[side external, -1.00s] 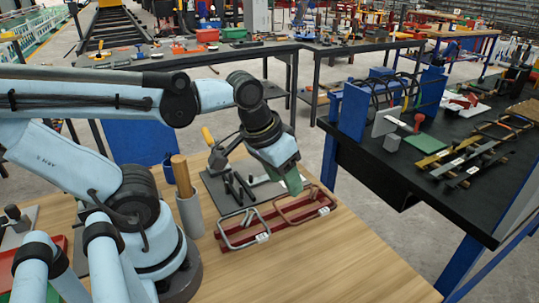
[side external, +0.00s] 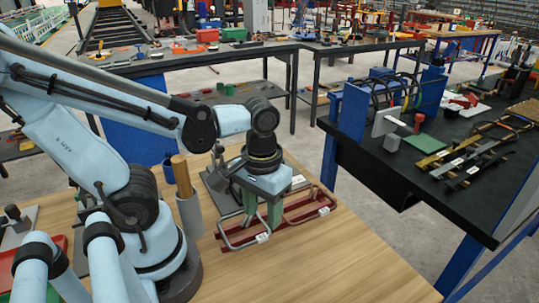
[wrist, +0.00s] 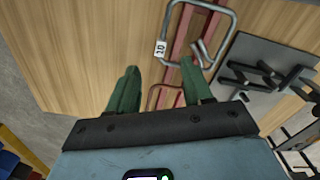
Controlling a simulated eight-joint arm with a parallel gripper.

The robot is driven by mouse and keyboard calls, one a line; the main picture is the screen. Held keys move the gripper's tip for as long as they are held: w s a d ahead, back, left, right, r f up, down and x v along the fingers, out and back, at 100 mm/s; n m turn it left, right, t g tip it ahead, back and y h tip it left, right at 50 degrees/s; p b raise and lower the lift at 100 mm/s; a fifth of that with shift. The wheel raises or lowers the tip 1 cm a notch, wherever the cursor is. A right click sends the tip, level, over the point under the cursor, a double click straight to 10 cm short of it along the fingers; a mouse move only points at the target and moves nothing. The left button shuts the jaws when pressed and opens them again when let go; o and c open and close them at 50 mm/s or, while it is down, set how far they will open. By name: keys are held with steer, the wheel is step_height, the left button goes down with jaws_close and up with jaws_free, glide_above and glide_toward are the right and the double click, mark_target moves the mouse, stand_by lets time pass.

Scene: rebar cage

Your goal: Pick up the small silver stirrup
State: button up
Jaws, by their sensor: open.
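The small silver stirrup (side external: 232,245) is a bent bar loop with a white tag, lying on the red rails (side external: 300,215) on the wooden table. In the wrist view the silver stirrup (wrist: 232,22) is at the top, its tag reading "10". My gripper (side external: 262,216) has green fingers pointing down, open and empty, beside the stirrup's right end in the side view. In the wrist view my gripper (wrist: 159,67) has its fingertips just below the stirrup, the right one close to its lower edge. Contact and height cannot be told.
A brown stirrup (side external: 323,195) lies on the same rails to the right; part of it shows between my fingers in the wrist view (wrist: 152,98). A dark plate with posts (wrist: 262,75) stands close by. A grey cylinder with a wooden handle (side external: 189,213) is left. The front table is clear.

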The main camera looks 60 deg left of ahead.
mark_target(261, 237)
steer(key=shift+s+f, duration=0.15)
steer(key=shift+f, duration=1.3)
steer(key=shift+s+f, duration=0.15)
steer(key=shift+f, duration=1.3)
jaws_close()
